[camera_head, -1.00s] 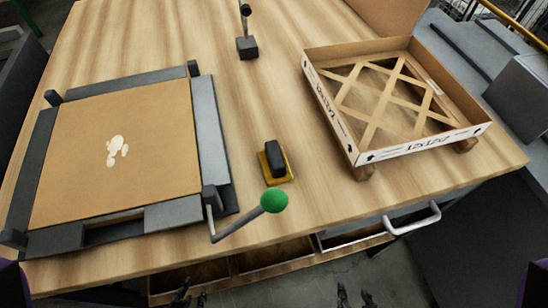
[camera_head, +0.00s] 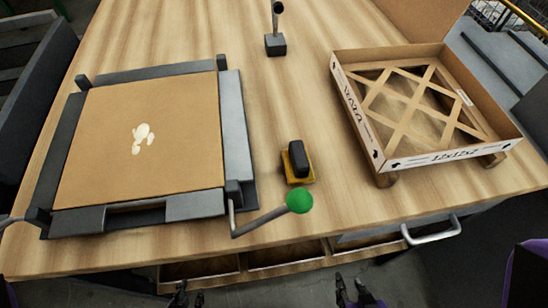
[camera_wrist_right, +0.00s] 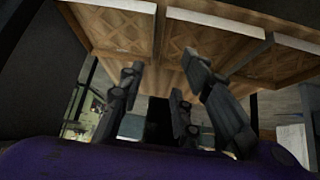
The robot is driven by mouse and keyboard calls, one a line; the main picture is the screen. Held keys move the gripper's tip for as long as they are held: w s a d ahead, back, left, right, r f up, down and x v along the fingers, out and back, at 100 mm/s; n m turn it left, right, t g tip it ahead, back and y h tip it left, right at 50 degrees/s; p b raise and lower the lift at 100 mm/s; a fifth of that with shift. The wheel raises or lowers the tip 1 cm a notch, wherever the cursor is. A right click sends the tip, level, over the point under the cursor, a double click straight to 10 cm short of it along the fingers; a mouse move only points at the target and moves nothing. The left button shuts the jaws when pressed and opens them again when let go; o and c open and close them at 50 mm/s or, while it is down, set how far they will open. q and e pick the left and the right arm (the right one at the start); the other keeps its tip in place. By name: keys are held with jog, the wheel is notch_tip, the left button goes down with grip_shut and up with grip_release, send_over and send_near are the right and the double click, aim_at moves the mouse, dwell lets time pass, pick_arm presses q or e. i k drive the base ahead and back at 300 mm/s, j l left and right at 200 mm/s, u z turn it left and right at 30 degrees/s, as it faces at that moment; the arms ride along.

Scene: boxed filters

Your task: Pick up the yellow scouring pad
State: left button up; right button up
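The yellow scouring pad (camera_head: 300,181) lies on the wooden table (camera_head: 300,102), between the dark-framed board and the cardboard tray. A black block covers most of its top, and yellow edges show around it. My left gripper (camera_head: 188,298) is at the bottom edge of the head view, open and empty, in front of the table. My right gripper (camera_head: 352,294) is also low in front of the table, open and empty. In the right wrist view its fingers (camera_wrist_right: 175,95) are spread apart beneath the table's compartments. Both grippers are well away from the pad.
A green-knobbed lever (camera_head: 300,200) sticks out just in front of the pad. A brown board (camera_head: 140,140) in a dark frame lies left. A cardboard tray (camera_head: 455,155) with a lattice stands right. A dark post (camera_head: 275,44) stands behind. Open compartments (camera_head: 283,256) run below the table edge.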

aim_at(299, 170)
jog(key=l+u, duration=0.1)
jog(key=u, duration=0.3)
jog(key=k+u, duration=0.15)
jog(key=u, duration=0.3)
jog(key=k+u, duration=0.1)
jog(key=u, duration=0.3)
jog(key=k+l, duration=0.15)
jog(key=k, duration=0.65)
